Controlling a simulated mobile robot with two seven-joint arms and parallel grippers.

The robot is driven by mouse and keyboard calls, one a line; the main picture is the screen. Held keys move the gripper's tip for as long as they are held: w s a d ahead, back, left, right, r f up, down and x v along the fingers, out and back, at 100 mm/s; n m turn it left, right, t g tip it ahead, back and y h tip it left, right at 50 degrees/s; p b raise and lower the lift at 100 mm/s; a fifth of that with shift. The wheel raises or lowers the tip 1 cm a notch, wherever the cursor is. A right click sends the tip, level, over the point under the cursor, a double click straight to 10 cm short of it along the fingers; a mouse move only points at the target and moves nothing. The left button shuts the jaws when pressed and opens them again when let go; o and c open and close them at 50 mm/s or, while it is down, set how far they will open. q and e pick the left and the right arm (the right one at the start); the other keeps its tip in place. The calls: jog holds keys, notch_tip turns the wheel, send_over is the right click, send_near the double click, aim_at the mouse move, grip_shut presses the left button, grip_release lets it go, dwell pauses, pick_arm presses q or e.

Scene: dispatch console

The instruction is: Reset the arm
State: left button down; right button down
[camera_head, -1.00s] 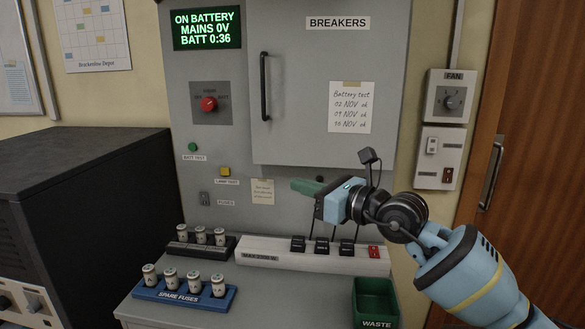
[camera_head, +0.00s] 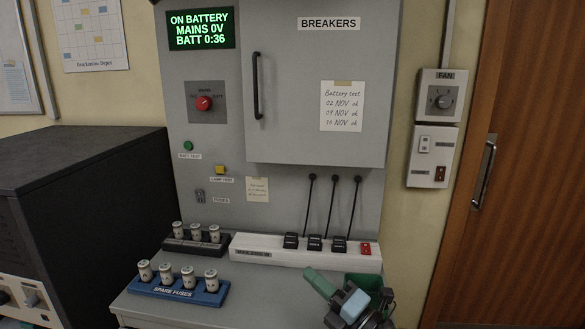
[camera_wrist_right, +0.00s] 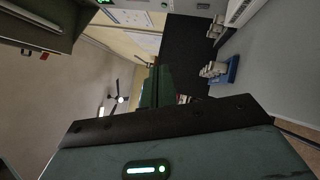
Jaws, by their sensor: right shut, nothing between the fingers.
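My right gripper (camera_head: 312,276) is low at the front right of the console in the head view, over the counter edge and partly in front of the green waste bin (camera_head: 362,281). Its green fingers are shut together, with nothing between them, and point up and to the left. In the right wrist view the shut green fingers (camera_wrist_right: 156,88) show beyond the dark gripper body. The right forearm is mostly out of the head view at the bottom. My left gripper is in neither view.
A blue spare-fuse rack (camera_head: 178,292) holds several fuses on the counter. Behind the right gripper stands a white power strip (camera_head: 262,246) with three black plugs and a red switch. A closed breaker cabinet (camera_head: 300,90) with a black handle (camera_head: 256,85) is above. A dark cabinet (camera_head: 85,190) stands left.

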jog(key=s+d+f+m+h, duration=0.3)
jog(key=s+f+m, duration=0.1)
jog(key=f+m, duration=0.25)
jog(key=s+d+f+m+t+h, duration=0.1)
jog(key=s+d+f+m+h, duration=0.3)
jog(key=f+m, duration=0.3)
jog(key=s+d+f+m+h, duration=0.35)
jog(key=f+m, duration=0.25)
jog(key=f, duration=0.2)
jog(key=s+d+f+m+g+h, duration=0.1)
jog(key=s+f+m+g, duration=0.1)
jog(key=s+f, duration=0.3)
jog(key=s+d+f+m+g, duration=0.2)
jog(key=s+f+m, duration=0.2)
jog(key=s, duration=0.6)
jog(key=s+d+f+m+g+h, duration=0.1)
jog(key=s+d+f+m+g, duration=0.1)
jog(key=s+f, duration=0.4)
jog(key=shift+s+d+m+g+h, duration=0.3)
jog(key=shift+s+m, duration=0.25)
jog(key=shift+s, duration=0.25)
